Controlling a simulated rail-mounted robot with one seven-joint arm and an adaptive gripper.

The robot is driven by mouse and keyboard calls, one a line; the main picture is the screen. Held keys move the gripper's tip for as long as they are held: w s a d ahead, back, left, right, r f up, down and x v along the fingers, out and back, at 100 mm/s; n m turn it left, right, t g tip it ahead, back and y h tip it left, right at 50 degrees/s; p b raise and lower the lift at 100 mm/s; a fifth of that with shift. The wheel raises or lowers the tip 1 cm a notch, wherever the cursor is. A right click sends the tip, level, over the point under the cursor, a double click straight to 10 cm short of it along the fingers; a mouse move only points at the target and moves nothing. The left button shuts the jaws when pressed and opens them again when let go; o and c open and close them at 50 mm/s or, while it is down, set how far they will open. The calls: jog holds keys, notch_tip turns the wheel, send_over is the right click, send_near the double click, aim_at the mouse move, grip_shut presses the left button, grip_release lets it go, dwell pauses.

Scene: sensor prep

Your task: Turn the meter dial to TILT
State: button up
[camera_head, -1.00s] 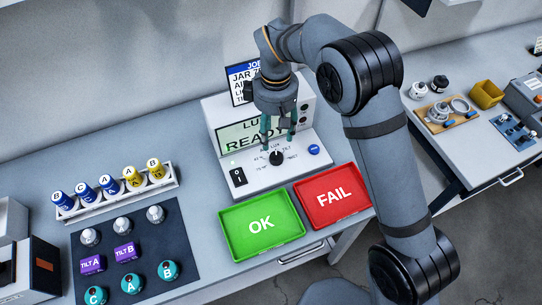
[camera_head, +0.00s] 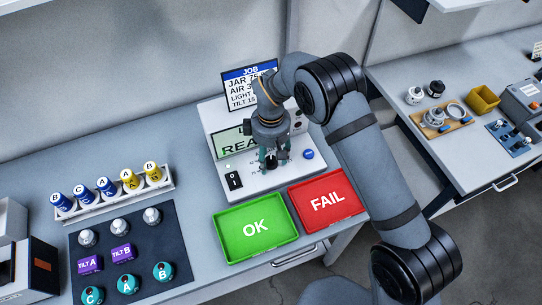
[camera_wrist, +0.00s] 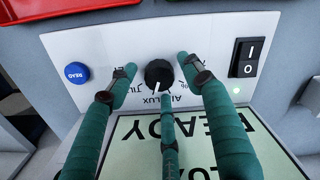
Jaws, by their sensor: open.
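The meter (camera_head: 262,186) is a white console on the bench with a lit display reading READY, partly hidden by my arm. Its black dial (camera_wrist: 158,72) shows near the middle of the wrist view, with a white pointer mark toward the printed labels by LUX. The label lettering is partly covered by my fingers, and TILT is not clearly readable there. My gripper (camera_wrist: 157,75) has teal fingers, open and spread around the dial, one on each side and one over the display side. I cannot tell whether they touch it. In the head view my gripper (camera_head: 271,158) is low over the panel.
A blue READ button (camera_wrist: 76,73) and a black rocker switch (camera_wrist: 246,57) flank the dial. The green OK tray (camera_head: 282,242) and red FAIL tray (camera_head: 352,207) lie in front of the meter. A job card (camera_head: 235,93) stands behind. A vial rack (camera_head: 80,214) is at left.

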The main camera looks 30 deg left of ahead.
jog(key=shift+c, duration=0.6)
jog(key=c, duration=1)
jog(key=shift+m+b, duration=0.3)
jog(key=shift+b, duration=0.15)
jog(key=shift+c, duration=0.2)
jog(key=shift+f+m+b, duration=0.15)
jog(key=shift+m+b, duration=0.45)
jog(key=shift+b, duration=0.05)
jog(key=shift+m+b, duration=1.05)
jog(key=shift+m, duration=0.15)
jog(key=shift+m+b, duration=1.35)
jog(key=shift+m, duration=0.45)
jog(key=shift+r, duration=0.2)
jog(key=o, duration=1.2)
jog(key=shift+c, duration=0.2)
